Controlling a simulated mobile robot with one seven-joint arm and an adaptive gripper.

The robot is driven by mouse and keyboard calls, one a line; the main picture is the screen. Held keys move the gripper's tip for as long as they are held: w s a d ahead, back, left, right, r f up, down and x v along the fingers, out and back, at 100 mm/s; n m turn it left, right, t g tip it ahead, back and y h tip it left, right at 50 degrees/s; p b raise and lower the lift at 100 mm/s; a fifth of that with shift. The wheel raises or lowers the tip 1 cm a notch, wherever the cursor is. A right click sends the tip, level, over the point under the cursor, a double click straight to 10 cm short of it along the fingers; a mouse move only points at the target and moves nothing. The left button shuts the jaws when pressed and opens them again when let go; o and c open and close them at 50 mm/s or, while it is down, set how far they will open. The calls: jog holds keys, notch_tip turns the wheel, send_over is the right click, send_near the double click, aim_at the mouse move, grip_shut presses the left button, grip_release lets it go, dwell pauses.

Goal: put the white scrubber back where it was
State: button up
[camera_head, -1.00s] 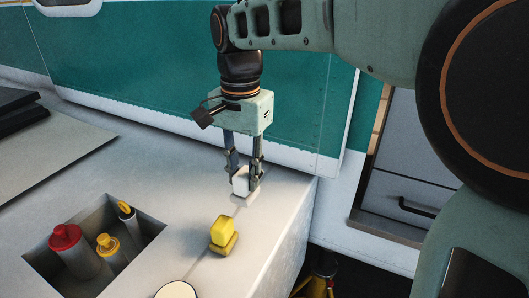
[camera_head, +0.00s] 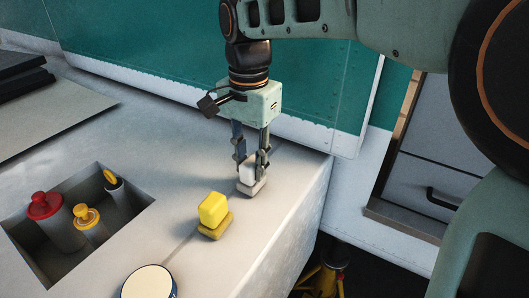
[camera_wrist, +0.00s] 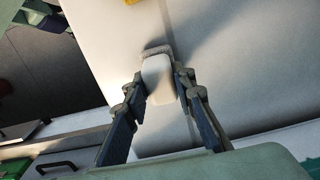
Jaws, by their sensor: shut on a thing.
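The white scrubber (camera_head: 248,176) is a small white block with a pale base, upright near the right edge of the grey counter. My gripper (camera_head: 251,160) points down with its two fingers shut on the scrubber's sides. The wrist view also shows the scrubber (camera_wrist: 158,78) between the fingers, with its bristly base (camera_wrist: 157,50) at the far end. The scrubber's base is at or very near the counter top; I cannot tell whether it touches.
A yellow scrubber (camera_head: 214,213) stands close by, nearer the camera. A round white-topped can (camera_head: 149,283) is at the front. A sunken bin (camera_head: 124,220) at left holds red- and yellow-capped bottles. A green-and-white wall panel (camera_head: 160,75) rises behind. The counter drops off at right.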

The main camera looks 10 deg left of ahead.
aim_at(251, 161)
jog(key=shift+f, duration=0.15)
jog(key=o, duration=1)
notch_tip(251, 161, up, 12)
jog(key=p, duration=0.1)
